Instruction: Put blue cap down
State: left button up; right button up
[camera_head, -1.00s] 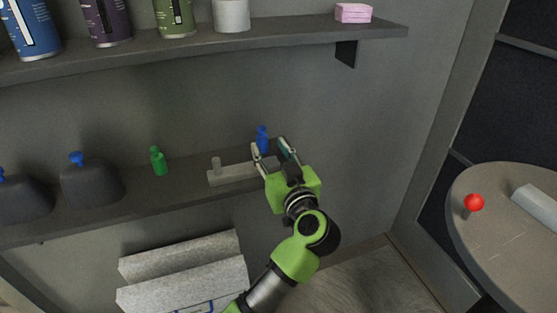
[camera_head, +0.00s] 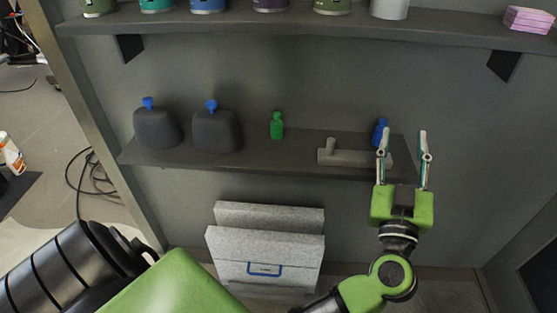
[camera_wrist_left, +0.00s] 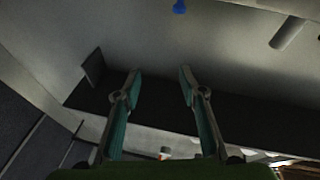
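My left gripper (camera_head: 403,143) is open, its two fingers apart with nothing between them. It is at the right end of the lower shelf, near the pale grey T-shaped piece (camera_head: 345,156). A small blue bottle-shaped item (camera_head: 381,132) stands on that shelf, just behind the tip of the gripper's left finger. Blue caps (camera_head: 148,103) (camera_head: 211,105) sit on two dark bottles further left. The left wrist view shows the open fingers (camera_wrist_left: 158,76), empty, and a small blue object (camera_wrist_left: 180,6) at the top edge. My right gripper is not in view.
A small green bottle (camera_head: 277,126) stands mid-way on the lower shelf (camera_head: 270,157). The upper shelf (camera_head: 280,23) carries cans and a pink block (camera_head: 529,19). Grey panels (camera_head: 265,245) lean below. Cables (camera_head: 85,170) lie on the floor at left.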

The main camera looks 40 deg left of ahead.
pick_arm(q)
jog(key=s+d+r+m+t+h, duration=0.1)
jog(key=s+d+m+t+h, duration=0.3)
jog(key=d+m+h, duration=0.8)
jog(key=s+f+m+g+h, duration=0.1)
jog(key=s+f+g+h, duration=0.2)
jog(key=f+g, duration=0.35)
jog(key=s+f+m+g+h, duration=0.2)
jog(key=s+f+g+h, duration=0.15)
jog(key=f, duration=0.55)
jog(key=s+a+f+n+g+y, duration=0.25)
jog(key=s+a+f, duration=0.2)
jog(key=f, duration=0.25)
jog(key=s+a+f+n+g+y, duration=0.1)
jog(key=s+a+f+g+y, duration=0.1)
jog(key=s+a+f+g, duration=0.25)
jog(key=s+a+f+n+g+y, duration=0.3)
jog(key=s+a+f+y, duration=0.2)
jog(key=s+a, duration=0.5)
notch_tip(320, 180, down, 2)
jog(key=shift+s+a+f, duration=0.2)
jog(key=shift+s+a, duration=0.1)
jog(key=shift+a, duration=0.2)
jog(key=shift+w, duration=0.1)
